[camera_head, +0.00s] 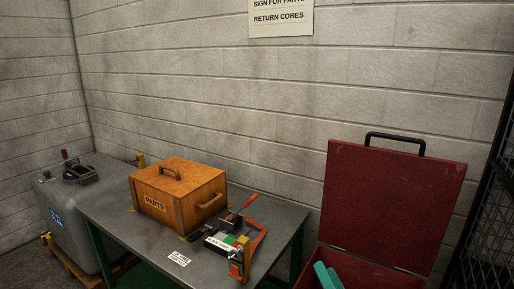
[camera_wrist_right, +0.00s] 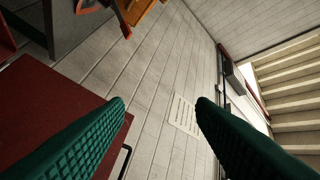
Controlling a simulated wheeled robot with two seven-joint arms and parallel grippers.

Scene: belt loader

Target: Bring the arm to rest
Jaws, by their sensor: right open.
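My right gripper (camera_head: 328,276) shows at the bottom edge of the head view as teal fingers, in front of the open red box (camera_head: 392,200). In the right wrist view my right gripper (camera_wrist_right: 160,102) is open, with its two teal ribbed fingers well apart and nothing between them. The red box's lid (camera_wrist_right: 60,100) shows behind the left finger there. The rest of my right arm is out of the head view. My left gripper is in neither view.
A grey metal table (camera_head: 110,212) holds an orange parts box (camera_head: 178,195) and a fixture with a red-handled clamp (camera_head: 238,212). A grey machine (camera_head: 62,205) stands left. A black mesh panel (camera_head: 490,220) stands right. A block wall is behind.

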